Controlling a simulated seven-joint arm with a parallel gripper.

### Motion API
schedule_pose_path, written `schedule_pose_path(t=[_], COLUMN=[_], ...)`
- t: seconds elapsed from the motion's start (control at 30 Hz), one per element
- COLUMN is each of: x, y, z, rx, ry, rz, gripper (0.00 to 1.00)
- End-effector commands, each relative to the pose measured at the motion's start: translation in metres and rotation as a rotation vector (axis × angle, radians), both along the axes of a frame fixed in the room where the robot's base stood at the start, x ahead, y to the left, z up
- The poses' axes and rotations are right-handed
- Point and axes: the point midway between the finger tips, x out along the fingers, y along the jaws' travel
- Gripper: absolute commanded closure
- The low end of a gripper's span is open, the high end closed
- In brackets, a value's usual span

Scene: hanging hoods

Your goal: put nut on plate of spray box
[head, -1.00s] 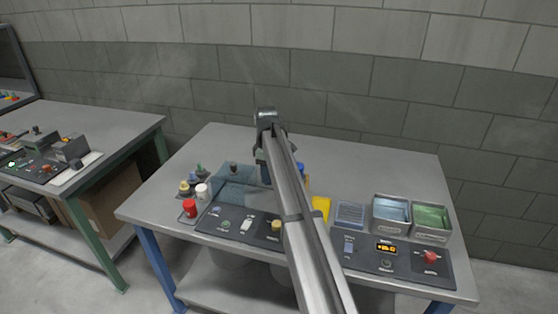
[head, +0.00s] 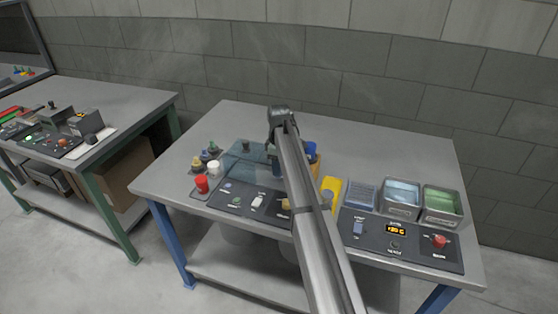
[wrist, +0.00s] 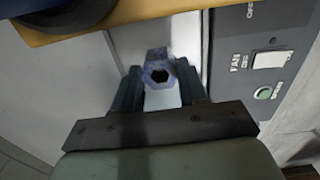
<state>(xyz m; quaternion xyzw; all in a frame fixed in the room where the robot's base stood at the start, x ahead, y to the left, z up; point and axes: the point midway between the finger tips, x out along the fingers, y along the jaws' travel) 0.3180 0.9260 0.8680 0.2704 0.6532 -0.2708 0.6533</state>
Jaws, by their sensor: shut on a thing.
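The nut (wrist: 157,73) is a bluish-grey hexagon with a dark hole. My gripper (wrist: 158,85) is shut on it in the wrist view, the nut at the fingertips. In the head view my gripper (head: 272,150) is mostly hidden by my arm, and the nut cannot be made out. The spray box appears to be the bluish see-through hood (head: 240,170) with a dark knob, just left of my gripper. Its plate is not clearly visible. A pale surface (wrist: 188,38) shows behind the nut in the wrist view.
A dark panel (wrist: 262,60) with a FAN switch lies right in the wrist view. A yellow-orange edge (wrist: 120,14) crosses its top. Coloured bottles (head: 203,180) stand left of the hood; a blue item (head: 310,150) and metal bins (head: 401,198) stand right.

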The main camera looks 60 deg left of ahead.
Motion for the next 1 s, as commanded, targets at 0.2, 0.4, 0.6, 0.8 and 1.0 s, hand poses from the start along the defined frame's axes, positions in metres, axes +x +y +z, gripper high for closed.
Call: schedule_pose_path(t=[0.2, 0.4, 0.6, 0.8, 1.0], x=[0.0, 0.0, 0.0, 0.0001, 0.0001], y=[0.0001, 0.0001, 0.0001, 0.0002, 0.0002], z=[-0.0042, -0.0042, -0.0051, -0.008, -0.0113], rx=[0.001, 0.001, 0.001, 0.001, 0.001], ry=[-0.001, -0.001, -0.001, -0.001, 0.0], rz=[0.0, 0.0, 0.0, 0.0, 0.0], gripper=[0.96, 0.96, 0.96, 0.96, 0.96])
